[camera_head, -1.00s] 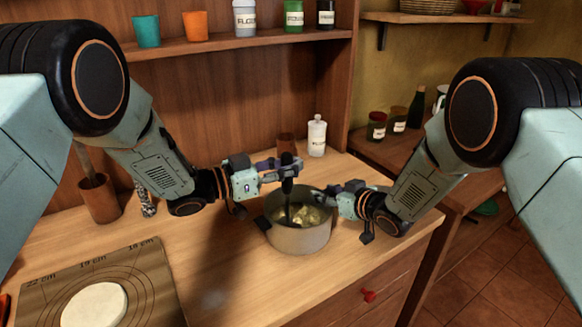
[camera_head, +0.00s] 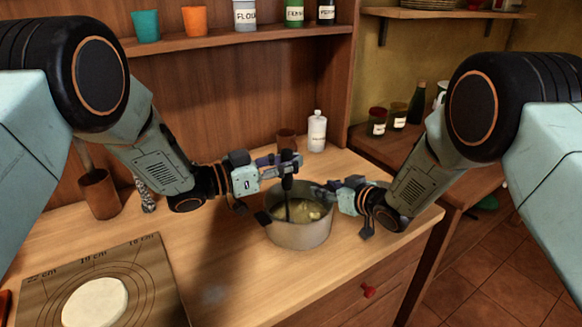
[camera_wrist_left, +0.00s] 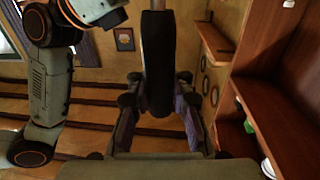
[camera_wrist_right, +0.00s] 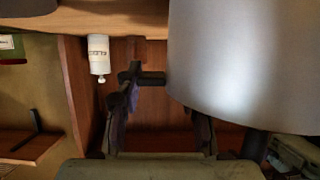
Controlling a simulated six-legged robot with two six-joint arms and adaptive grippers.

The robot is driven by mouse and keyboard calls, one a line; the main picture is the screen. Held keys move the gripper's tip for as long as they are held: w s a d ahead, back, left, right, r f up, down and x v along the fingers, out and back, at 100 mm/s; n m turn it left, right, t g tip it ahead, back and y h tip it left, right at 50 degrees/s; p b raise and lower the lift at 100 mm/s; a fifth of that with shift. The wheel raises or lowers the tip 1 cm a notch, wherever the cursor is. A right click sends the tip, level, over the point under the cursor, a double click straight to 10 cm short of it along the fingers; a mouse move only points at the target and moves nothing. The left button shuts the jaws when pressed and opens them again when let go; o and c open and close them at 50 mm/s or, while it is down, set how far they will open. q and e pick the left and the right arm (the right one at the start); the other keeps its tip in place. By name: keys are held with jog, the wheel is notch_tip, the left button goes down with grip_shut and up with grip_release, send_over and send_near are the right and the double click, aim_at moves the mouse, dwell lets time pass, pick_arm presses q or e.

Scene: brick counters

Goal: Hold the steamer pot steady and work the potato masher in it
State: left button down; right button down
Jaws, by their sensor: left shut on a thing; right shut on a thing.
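The steamer pot (camera_head: 300,235) stands on the wooden counter, a grey metal pot with pale yellow chunks (camera_head: 308,211) inside. The potato masher (camera_head: 288,184) stands upright with its dark handle above the pot and its lower end inside, hidden among the chunks. My left gripper (camera_head: 287,162) is shut on the masher's handle, which also fills the middle of the left wrist view (camera_wrist_left: 157,65). My right gripper (camera_head: 326,191) is shut on the pot at its right side. In the right wrist view the pot's wall (camera_wrist_right: 245,60) is large beside the fingers (camera_wrist_right: 160,95).
A pastry mat (camera_head: 150,290) with a round of dough (camera_head: 95,303) lies at the front left. A brown utensil holder (camera_head: 99,195) stands behind it. The counter's right edge is close to the pot.

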pick_arm(q)
jog(key=shift+d+r, duration=0.15)
jog(key=shift+s+d, duration=0.3)
jog(key=shift+d, duration=0.5)
jog(key=shift+s+d, duration=0.3)
jog(key=shift+d, duration=0.5)
jog(key=shift+f, duration=1.05)
jog(key=shift+r, duration=0.1)
jog(key=shift+r, duration=0.95)
